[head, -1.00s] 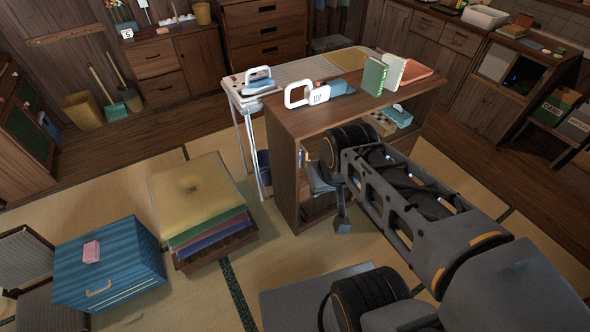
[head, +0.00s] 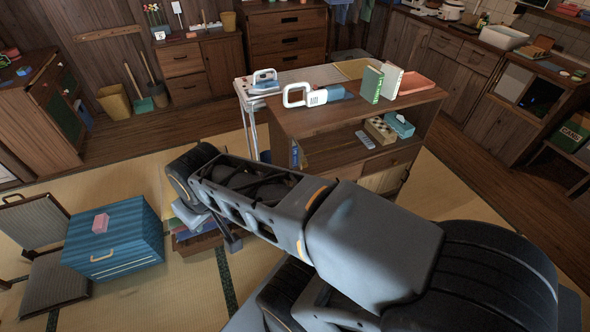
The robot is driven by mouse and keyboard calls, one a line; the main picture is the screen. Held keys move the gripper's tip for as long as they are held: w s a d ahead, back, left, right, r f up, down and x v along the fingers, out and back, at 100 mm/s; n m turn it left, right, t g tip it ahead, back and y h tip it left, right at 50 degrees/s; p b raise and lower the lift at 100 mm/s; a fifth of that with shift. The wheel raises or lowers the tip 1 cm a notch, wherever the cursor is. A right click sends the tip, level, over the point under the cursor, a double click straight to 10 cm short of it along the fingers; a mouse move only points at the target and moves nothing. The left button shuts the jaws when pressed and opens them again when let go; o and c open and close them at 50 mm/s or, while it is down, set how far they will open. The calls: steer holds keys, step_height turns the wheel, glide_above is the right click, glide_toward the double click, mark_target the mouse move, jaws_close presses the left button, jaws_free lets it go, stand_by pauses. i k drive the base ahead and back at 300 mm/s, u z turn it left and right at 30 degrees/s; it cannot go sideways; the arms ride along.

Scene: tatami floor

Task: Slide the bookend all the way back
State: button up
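On top of the wooden shelf unit (head: 300,122), a green book (head: 371,85) and a white book (head: 391,81) stand upright side by side. Left of them lies a white-handled piece with a blue body (head: 318,96); I cannot tell whether it is the bookend. My gripper (head: 232,242) hangs low, left of and in front of the shelf, well apart from the books. My arm hides most of it, so its fingers cannot be made out.
A blue striped box (head: 112,245) with a pink block (head: 101,223) stands at left. An ironing board (head: 300,76) stands behind the shelf. A tissue box (head: 399,125) sits inside the shelf.

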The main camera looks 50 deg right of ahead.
mark_target(302, 160)
steer(key=k, duration=0.5)
steer(key=z, duration=0.75)
steer(key=i, duration=0.5)
